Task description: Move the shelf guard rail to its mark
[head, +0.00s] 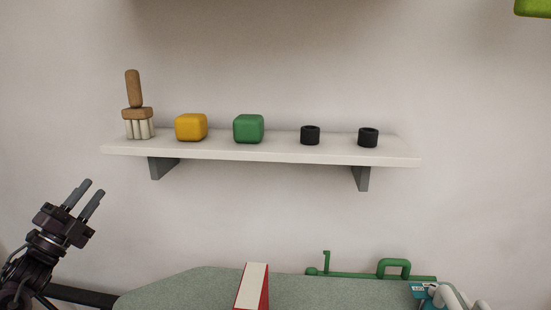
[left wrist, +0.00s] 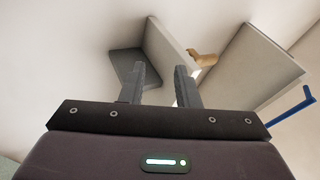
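A green rail (head: 355,275), which looks like the shelf guard rail, lies along the far edge of the table at the lower right in the head view. It has an upright post at its left end and a loop handle near its right end. The white wall shelf (head: 270,153) is above it, with two short black cups (head: 310,136) (head: 368,138) on its right half. No other mark shows. My left gripper (head: 94,188) is open and empty, below and left of the shelf; its parted fingers show in the left wrist view (left wrist: 160,70). My right gripper is out of view.
A wooden brush (head: 138,113), a yellow block (head: 191,128) and a green block (head: 248,129) stand on the shelf, above grey brackets (head: 361,178). The grey-green table (head: 195,289) holds a red-and-white box (head: 252,285) and a teal-and-white object (head: 432,292). A blue hooked bar (left wrist: 295,107) shows in the left wrist view.

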